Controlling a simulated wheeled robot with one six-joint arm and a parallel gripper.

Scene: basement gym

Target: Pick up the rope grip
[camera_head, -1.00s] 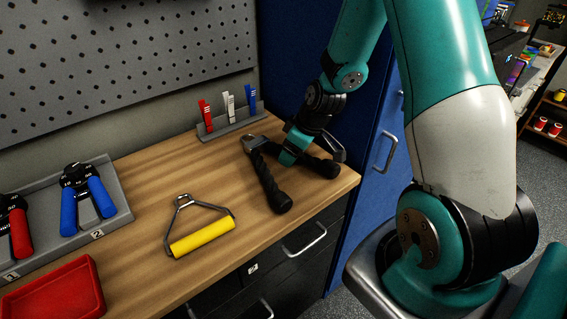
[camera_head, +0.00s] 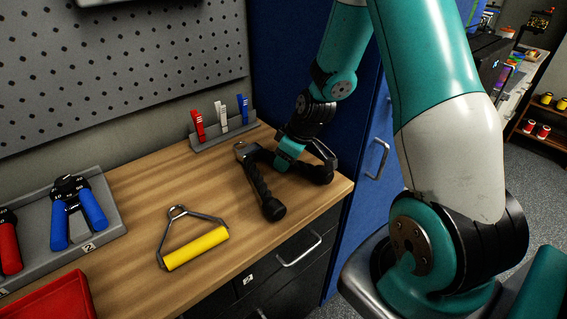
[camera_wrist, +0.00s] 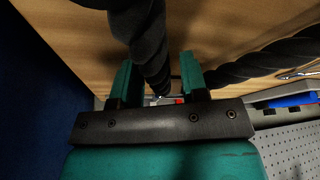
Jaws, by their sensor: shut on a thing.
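The rope grip (camera_head: 260,185) is black, with two thick braided strands ending in knobs and a metal piece where they join. It lies near the right end of the wooden bench, spread in a V. My gripper (camera_head: 287,163) is over its right strand, which it partly hides in the head view. In the wrist view, my gripper (camera_wrist: 158,78) has one strand of the rope grip (camera_wrist: 150,45) between its two teal fingers and is shut on it. The other strand runs off to the right. I cannot tell whether the rope grip is clear of the bench top.
A yellow-handled grip (camera_head: 196,248) lies on the bench to the left. A grey tray (camera_head: 112,213) holds blue and red hand grippers, with a red tray (camera_head: 50,300) in front. A rack (camera_head: 224,138) with coloured clips stands behind. A blue cabinet (camera_head: 365,150) is close on the right.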

